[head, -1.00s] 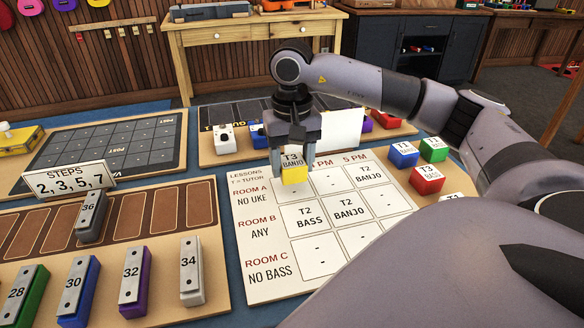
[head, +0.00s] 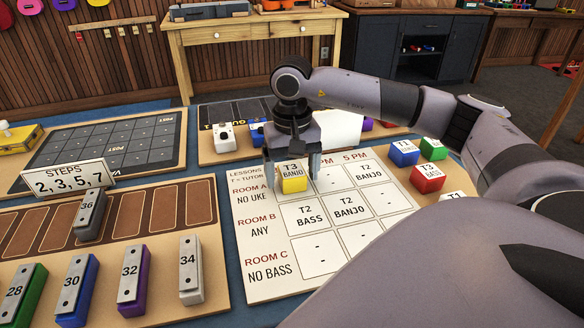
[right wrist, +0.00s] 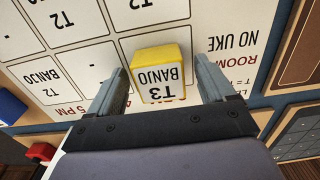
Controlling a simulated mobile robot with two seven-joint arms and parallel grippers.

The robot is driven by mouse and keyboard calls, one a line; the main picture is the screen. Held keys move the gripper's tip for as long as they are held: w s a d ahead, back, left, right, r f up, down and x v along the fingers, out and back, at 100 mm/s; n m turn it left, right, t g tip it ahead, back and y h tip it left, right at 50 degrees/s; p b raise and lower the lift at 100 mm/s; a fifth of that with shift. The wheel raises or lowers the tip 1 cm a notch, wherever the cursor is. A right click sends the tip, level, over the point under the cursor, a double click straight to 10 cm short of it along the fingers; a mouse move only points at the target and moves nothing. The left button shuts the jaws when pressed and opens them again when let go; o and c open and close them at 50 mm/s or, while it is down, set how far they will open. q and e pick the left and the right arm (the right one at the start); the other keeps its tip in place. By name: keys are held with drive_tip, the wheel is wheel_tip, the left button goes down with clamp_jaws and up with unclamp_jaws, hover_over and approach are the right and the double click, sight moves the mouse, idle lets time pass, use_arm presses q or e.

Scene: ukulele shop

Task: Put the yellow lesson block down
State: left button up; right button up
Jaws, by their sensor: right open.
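The yellow lesson block (head: 293,177), with a white label reading T3 BANJO, rests on the white lesson board (head: 268,267) in the Room A row, in its leftmost cell. It also shows in the right wrist view (right wrist: 160,72), between the two grey fingers. My right gripper (head: 293,170) is around the block from above. Its fingers are open, with a gap on each side of the block in the right wrist view (right wrist: 166,88). My left gripper is not in view.
Blue (head: 404,153), green (head: 433,149) and red (head: 427,178) blocks stand right of the lesson grid. A STEPS sign (head: 70,180) and chime bars, such as the 34 bar (head: 190,270), stand on the wooden board at left. A white blank card (head: 340,128) stands behind the gripper.

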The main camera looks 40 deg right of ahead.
sight(292, 171)
wheel_tip(292, 171, up, 12)
drive_tip(key=p, duration=0.1)
drive_tip(key=shift+r, duration=0.15)
idle(0.6)
